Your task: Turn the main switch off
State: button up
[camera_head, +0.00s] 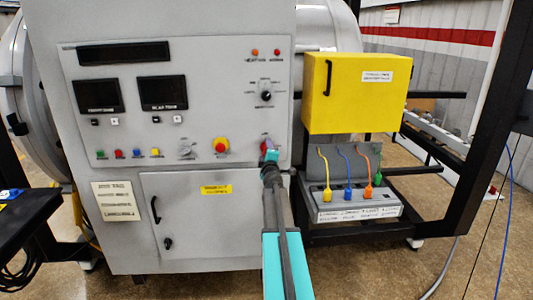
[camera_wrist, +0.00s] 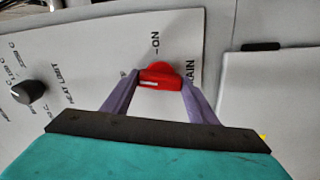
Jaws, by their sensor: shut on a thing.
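The main switch is a red rotary knob (camera_wrist: 166,74) on a light panel (camera_wrist: 105,40). It shows in the wrist view between the word "ON" above it and a partly covered label ending in "AIN" at its right. A white mark lies across the knob's near face. My gripper (camera_wrist: 161,82) has its two purple fingers closed on the knob's sides. In the head view my gripper (camera_head: 268,154) is at the lower right of the furnace's control panel (camera_head: 130,125), and it mostly hides the switch there.
A black knob (camera_head: 266,96) sits above. A yellow box (camera_head: 345,95) and a unit with coloured cables (camera_head: 350,197) stand close at right. A cabinet door (camera_head: 200,215) is below.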

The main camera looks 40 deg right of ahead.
jog(key=shift+n, duration=1.3)
jog(key=o, duration=1)
jog(key=shift+o, duration=0.2)
jog(key=shift+s+a, duration=0.1)
jog(key=shift+s, duration=0.05)
jog(key=v, duration=1.3)
jog(key=shift+s+a, duration=0.15)
